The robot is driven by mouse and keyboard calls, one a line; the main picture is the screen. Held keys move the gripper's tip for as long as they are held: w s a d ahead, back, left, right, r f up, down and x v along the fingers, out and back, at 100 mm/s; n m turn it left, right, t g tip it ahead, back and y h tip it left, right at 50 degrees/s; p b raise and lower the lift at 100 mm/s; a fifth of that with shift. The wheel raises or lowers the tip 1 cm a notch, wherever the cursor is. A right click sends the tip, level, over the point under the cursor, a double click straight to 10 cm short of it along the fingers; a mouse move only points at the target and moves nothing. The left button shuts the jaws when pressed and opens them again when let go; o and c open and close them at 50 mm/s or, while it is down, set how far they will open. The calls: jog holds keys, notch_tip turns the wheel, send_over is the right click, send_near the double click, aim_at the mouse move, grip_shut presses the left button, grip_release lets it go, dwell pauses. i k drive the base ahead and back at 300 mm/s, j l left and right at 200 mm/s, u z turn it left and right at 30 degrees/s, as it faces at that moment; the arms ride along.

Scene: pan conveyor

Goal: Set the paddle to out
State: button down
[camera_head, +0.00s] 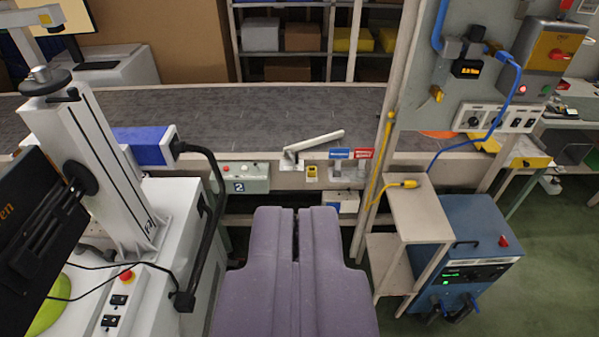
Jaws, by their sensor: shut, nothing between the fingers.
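The paddle (315,141) is a pale bar on the near edge of the conveyor. It is fixed at its left end to a small bracket (290,159) and points right, angled slightly over the belt. A blue sign (341,154) and a red sign (364,154) stand on short posts just right of it; their lettering is too small to read. My gripper (297,210), with purple fingers, is shut and empty. In the picture it lies below the paddle and is apart from it.
The grey conveyor belt (230,112) runs across behind the paddle. A control box marked 2 (241,178) hangs left of it. A white machine (178,215) stands at left. A small shelf stand (418,208) and a blue cabinet (475,245) stand at right.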

aim_at(288, 151)
jog(key=i+j+z, duration=0.1)
jog(key=i+z, duration=0.15)
jog(key=i, duration=0.3)
jog(key=i+j+z, duration=0.25)
jog(key=i, duration=0.35)
jog(key=i+j+z, duration=0.3)
jog(key=i, duration=0.25)
jog(key=i+j+z, duration=0.25)
jog(key=i+j, duration=0.15)
jog(key=i, duration=0.1)
